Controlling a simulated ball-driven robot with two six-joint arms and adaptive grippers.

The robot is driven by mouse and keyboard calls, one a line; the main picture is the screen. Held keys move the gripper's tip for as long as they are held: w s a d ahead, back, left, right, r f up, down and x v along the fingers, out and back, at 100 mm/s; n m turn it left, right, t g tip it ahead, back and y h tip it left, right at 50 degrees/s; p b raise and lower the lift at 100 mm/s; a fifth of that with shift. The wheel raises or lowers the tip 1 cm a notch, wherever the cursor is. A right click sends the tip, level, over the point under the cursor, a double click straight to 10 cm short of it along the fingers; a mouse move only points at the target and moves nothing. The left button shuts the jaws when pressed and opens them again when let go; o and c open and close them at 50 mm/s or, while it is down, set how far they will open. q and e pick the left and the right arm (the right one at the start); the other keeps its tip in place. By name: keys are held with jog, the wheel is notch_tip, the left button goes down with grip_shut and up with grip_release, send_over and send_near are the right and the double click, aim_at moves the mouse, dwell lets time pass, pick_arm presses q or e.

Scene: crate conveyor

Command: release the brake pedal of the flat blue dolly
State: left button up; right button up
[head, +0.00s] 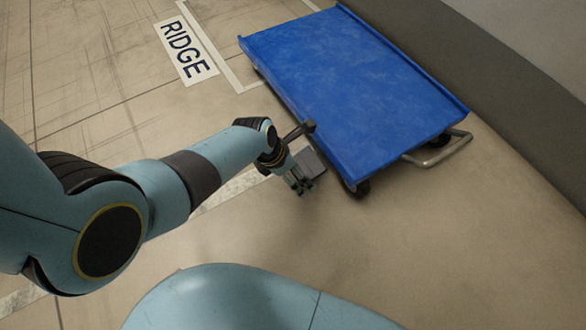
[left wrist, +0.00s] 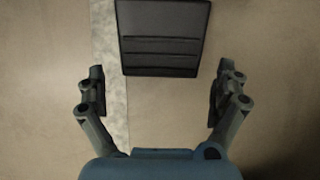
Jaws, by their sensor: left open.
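The flat blue dolly (head: 350,85) stands on the floor at the upper right of the head view. Its brake pedal (head: 312,162), a grey plate, sticks out low at the near left corner, partly hidden by my gripper. In the left wrist view the pedal (left wrist: 162,40) is a dark ribbed plate at the top, cut off by the frame edge. My left gripper (head: 302,187) is close beside the pedal and points down. In the wrist view the left gripper (left wrist: 158,95) is open and empty, its fingers spread wider than the pedal. My right gripper is out of view.
A metal handle bar (head: 438,150) sticks out at the dolly's near right end, and a dark wheel (head: 357,188) shows at its near corner. A wall (head: 480,75) runs along the far right side. A floor sign reading RIDGE (head: 186,50) lies left of the dolly. The near floor is clear.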

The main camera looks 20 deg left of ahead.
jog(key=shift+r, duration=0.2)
pick_arm(q)
jog(key=shift+c, duration=0.4)
jog(key=c, duration=1.6)
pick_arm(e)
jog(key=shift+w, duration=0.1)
